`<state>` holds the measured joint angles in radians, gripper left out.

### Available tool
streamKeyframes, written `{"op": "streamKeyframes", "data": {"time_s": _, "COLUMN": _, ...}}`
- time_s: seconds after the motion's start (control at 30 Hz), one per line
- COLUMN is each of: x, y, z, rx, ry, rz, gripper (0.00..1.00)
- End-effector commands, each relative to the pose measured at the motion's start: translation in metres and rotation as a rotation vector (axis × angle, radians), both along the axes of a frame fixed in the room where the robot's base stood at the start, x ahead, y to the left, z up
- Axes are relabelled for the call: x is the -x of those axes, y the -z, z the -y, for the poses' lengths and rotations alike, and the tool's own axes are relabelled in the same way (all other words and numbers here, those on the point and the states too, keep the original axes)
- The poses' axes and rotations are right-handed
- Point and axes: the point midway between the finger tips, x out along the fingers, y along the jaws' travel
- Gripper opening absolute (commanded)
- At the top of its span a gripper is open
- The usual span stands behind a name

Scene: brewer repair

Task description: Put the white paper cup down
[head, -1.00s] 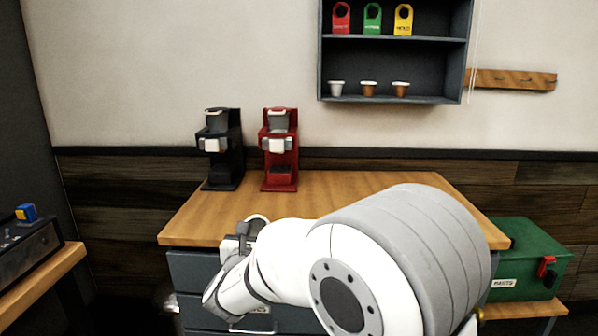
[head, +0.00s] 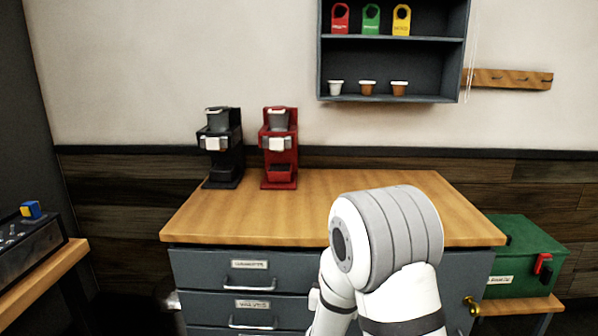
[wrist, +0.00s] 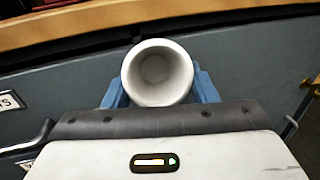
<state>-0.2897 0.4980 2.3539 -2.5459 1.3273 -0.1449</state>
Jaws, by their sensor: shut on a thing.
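The white paper cup (wrist: 157,73) shows in the wrist view, its open mouth facing the camera; its inside looks empty. My gripper (wrist: 160,90) has one blue finger on each side of the cup and is shut on it. Behind the cup in that view are the grey cabinet front and, above, the wooden counter edge. In the head view my gripper and the cup are not visible; my arm's white links hide that area or they lie below the frame.
The wooden counter (head: 270,215) has wide free room in front of the black brewer (head: 221,150) and the red brewer (head: 279,150). Drawers (head: 240,275) lie below its front edge. A green box (head: 525,258) stands at the right. A wall shelf (head: 392,55) holds tags and small cups.

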Motion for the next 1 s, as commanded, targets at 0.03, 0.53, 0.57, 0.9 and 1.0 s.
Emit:
{"op": "streamKeyframes", "data": {"time_s": 0.03, "x": 0.004, "y": 0.012, "z": 0.015, "rx": 0.002, "ry": 0.01, "rz": -0.006, "gripper": 0.32}}
{"op": "streamKeyframes", "data": {"time_s": 0.53, "x": 0.02, "y": 0.024, "z": 0.046, "rx": -0.014, "ry": 0.072, "rz": -0.006, "gripper": 0.32}}
{"op": "streamKeyframes", "data": {"time_s": 0.57, "x": 0.021, "y": 0.024, "z": 0.046, "rx": -0.015, "ry": 0.08, "rz": -0.007, "gripper": 0.32}}
{"op": "streamKeyframes", "data": {"time_s": 0.9, "x": 0.035, "y": 0.013, "z": 0.046, "rx": -0.009, "ry": 0.178, "rz": -0.006, "gripper": 0.32}}
{"op": "streamKeyframes", "data": {"time_s": 1.0, "x": 0.038, "y": 0.014, "z": 0.046, "rx": -0.004, "ry": 0.197, "rz": -0.003, "gripper": 0.32}}
